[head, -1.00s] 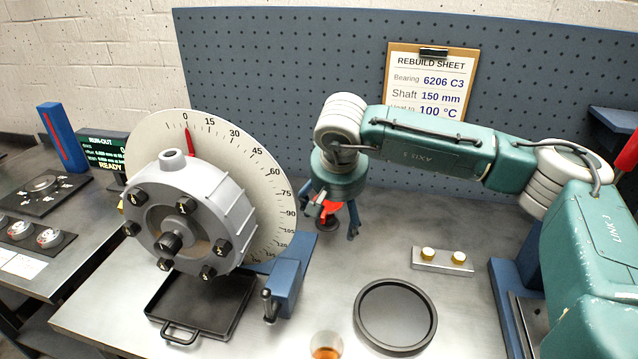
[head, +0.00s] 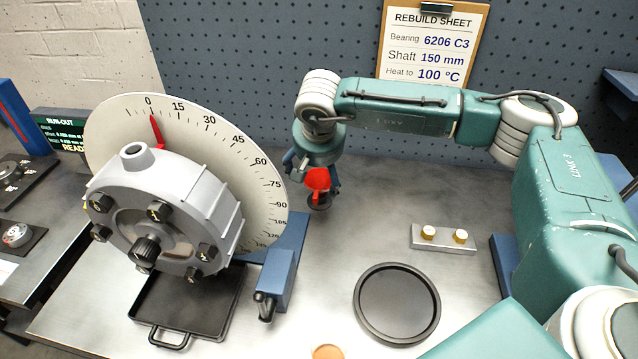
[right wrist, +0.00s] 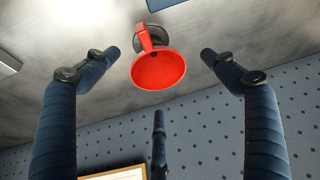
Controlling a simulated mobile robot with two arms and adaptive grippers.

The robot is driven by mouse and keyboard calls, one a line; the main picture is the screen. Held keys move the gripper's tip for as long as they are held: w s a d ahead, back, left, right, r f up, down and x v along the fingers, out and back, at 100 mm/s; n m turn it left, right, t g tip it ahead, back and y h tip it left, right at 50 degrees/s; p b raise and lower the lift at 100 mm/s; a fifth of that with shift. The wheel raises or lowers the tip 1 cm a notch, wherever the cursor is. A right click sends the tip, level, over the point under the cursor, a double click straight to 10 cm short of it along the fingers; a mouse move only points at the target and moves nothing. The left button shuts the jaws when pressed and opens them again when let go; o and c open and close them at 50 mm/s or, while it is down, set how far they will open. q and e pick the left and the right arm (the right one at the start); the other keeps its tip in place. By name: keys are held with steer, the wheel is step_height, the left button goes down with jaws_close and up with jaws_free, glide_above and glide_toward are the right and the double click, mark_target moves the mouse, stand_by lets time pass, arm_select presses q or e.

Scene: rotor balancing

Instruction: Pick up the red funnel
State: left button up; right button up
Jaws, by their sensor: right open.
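The red funnel (head: 317,180) stands on the bench behind the flat dark tray, with its wide mouth up. A small dark round base shows below it. In the right wrist view the funnel (right wrist: 158,72) shows its open mouth toward the camera. My right gripper (head: 314,171) is above the funnel, pointing down. In the right wrist view its three blue fingers (right wrist: 158,74) are spread open around the funnel, with gaps on all sides and no contact seen. The gripper partly hides the funnel in the head view. My left gripper is not in view.
The grey rotor housing (head: 165,212) and white dial (head: 262,185) stand at left, with a dark pan (head: 190,310) below. A round black tray (head: 397,303) and a block with two brass pieces (head: 443,238) lie at right. A pegboard (head: 250,60) closes off the back.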

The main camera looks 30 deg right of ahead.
mark_target(320, 182)
steer(key=x, duration=0.1)
steer(key=p+x, duration=0.1)
steer(key=x, duration=0.1)
steer(key=shift+s+d+f+p, duration=0.2)
steer(key=shift+f+p, duration=0.1)
steer(key=shift+w+d+f, duration=0.1)
steer(key=shift+w+f, duration=0.15)
steer(key=shift+f, duration=0.35)
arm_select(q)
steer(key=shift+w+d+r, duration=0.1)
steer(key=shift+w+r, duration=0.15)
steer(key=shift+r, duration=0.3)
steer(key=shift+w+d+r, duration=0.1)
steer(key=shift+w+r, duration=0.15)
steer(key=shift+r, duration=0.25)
arm_select(e)
steer(key=c, duration=1.1)
